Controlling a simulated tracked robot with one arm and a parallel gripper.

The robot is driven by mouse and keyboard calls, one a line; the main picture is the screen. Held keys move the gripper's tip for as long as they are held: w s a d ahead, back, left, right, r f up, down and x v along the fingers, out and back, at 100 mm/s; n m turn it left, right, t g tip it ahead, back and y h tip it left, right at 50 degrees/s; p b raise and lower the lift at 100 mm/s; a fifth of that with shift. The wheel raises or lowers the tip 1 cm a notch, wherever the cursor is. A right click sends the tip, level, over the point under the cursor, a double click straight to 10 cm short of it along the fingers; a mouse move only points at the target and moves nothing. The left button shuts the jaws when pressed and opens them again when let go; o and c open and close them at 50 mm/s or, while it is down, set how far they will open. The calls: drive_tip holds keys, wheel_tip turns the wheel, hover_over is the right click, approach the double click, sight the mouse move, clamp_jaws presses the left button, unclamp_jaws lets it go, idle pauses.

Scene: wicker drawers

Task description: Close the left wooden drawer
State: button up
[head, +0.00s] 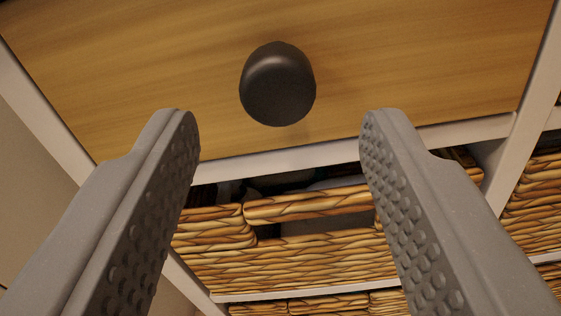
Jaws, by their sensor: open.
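A wooden drawer front (400,60) with a dark round knob (278,84) fills the top of the head view. The drawer front looks about level with the pale frame around it; I cannot tell whether it stands slightly out. My gripper (280,125) is open and empty, with one grey finger to the left of the knob and one to the right. The fingertips appear just below the knob in the picture, and no contact with the knob or drawer front shows. Whether this is the left wooden drawer cannot be told from this view.
A wicker basket drawer (300,255) with a handle opening sits below the wooden drawer, and dark items show above its rim. More wicker (535,205) shows at right beyond a pale upright (510,160). A plain beige surface (40,190) lies at left.

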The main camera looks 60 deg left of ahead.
drive_tip(key=p+v, duration=0.1)
drive_tip(key=v, duration=0.7)
drive_tip(key=shift+s+d, duration=0.2)
drive_tip(key=shift+d, duration=0.1)
drive_tip(key=shift+r, duration=0.1)
